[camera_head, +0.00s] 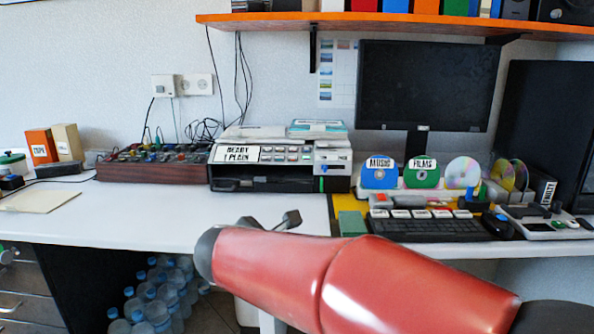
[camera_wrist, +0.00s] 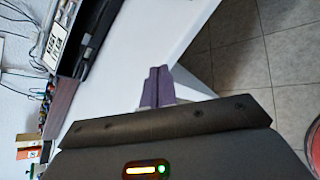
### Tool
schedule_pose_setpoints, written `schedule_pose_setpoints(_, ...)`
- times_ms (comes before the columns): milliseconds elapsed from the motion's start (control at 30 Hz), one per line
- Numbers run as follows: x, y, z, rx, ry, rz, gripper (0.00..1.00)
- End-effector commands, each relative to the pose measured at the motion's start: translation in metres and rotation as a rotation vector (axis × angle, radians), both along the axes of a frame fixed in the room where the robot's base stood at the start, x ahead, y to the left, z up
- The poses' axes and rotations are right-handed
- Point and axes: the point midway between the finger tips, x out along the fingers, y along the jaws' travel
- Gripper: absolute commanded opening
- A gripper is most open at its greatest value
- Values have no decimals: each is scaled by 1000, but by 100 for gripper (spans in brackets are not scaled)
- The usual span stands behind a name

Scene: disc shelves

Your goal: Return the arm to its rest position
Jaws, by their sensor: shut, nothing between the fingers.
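My red arm (camera_head: 350,275) reaches across the lower right of the head view, in front of the white desk (camera_head: 120,215). In the wrist view my gripper (camera_wrist: 160,72) shows as two purple fingers pressed together, with nothing between them. Behind the fingers lies the white desk's edge (camera_wrist: 185,35), with tiled floor (camera_wrist: 245,45) to its right.
A disc machine labelled "READY PLAIN" (camera_head: 270,160) stands on the desk. Discs labelled "MUSIC" (camera_head: 380,177) and "FILMS" (camera_head: 421,177) stand on the right, behind a keyboard (camera_head: 425,228). A monitor (camera_head: 427,85) stands behind. The desk's left front is mostly clear. Water bottles (camera_head: 155,295) stand below.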

Motion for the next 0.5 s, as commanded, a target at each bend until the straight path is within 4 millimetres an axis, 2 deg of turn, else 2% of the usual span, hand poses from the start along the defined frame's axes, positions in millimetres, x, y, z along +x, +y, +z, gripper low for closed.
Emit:
schedule_pose_setpoints(33,-9,-32,0,99,15,-97,0)
schedule_pose_setpoints(100,-29,-76,-6,270,39,-257,0)
schedule_pose_setpoints(167,-54,-115,-13,450,52,-428,0)
schedule_pose_setpoints(200,-74,-137,-20,577,57,-550,0)
schedule_pose_setpoints(233,-89,-152,-25,670,58,-641,0)
schedule_pose_setpoints(333,-140,-186,-41,978,43,-938,0)
schedule_pose_setpoints(400,-173,-198,-53,1177,21,-1130,0)
schedule_pose_setpoints(500,-208,-203,-66,1417,-14,-1355,0)
